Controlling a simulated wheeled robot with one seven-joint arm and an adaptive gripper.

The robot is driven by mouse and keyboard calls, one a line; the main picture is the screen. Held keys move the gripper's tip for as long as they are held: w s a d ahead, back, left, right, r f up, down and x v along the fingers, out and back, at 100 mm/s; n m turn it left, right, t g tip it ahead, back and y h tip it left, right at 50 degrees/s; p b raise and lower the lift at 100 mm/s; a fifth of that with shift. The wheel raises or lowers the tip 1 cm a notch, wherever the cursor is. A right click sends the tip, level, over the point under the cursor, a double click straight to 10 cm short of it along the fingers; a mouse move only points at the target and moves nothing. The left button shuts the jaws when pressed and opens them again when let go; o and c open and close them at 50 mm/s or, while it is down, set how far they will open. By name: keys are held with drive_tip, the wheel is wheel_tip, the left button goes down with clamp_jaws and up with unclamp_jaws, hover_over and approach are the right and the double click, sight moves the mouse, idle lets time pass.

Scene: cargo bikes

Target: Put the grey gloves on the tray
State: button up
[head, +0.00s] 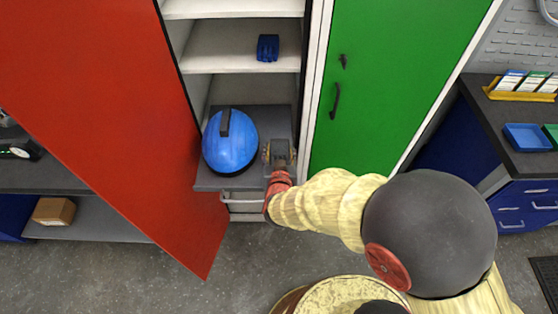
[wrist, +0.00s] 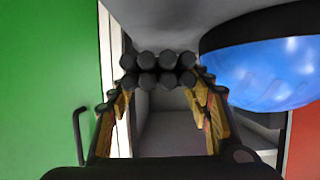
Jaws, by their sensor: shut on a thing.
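The grey gloves (head: 280,152) are between the fingers of my gripper (head: 279,148), over the front right part of a dark grey pull-out slab (head: 208,183) in the open cabinet. I cannot tell whether the gloves touch the slab. In the wrist view, several rounded dark ends of the gloves (wrist: 160,72) stick out past the yellow-sided fingers of my gripper (wrist: 162,90). A blue helmet (head: 229,148) rests on the slab just left of my gripper. I cannot tell for sure that this slab is the tray.
The red door (head: 110,110) stands open at the left. The green door (head: 400,70) is shut, close to the right of my gripper. A small dark blue item (head: 268,48) lies on the white shelf above. A blue bin (head: 527,137) stands on the right workbench.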

sight(279, 157)
drive_tip(key=shift+w+f+b, duration=0.3)
drive_tip(key=shift+w+f, duration=0.3)
drive_tip(key=shift+f, duration=0.15)
drive_tip(key=shift+f+b, duration=0.9)
drive_tip(key=shift+f, duration=0.55)
drive_tip(key=shift+f, duration=0.15)
drive_tip(key=o, duration=1.1)
drive_tip(key=shift+o, duration=0.5)
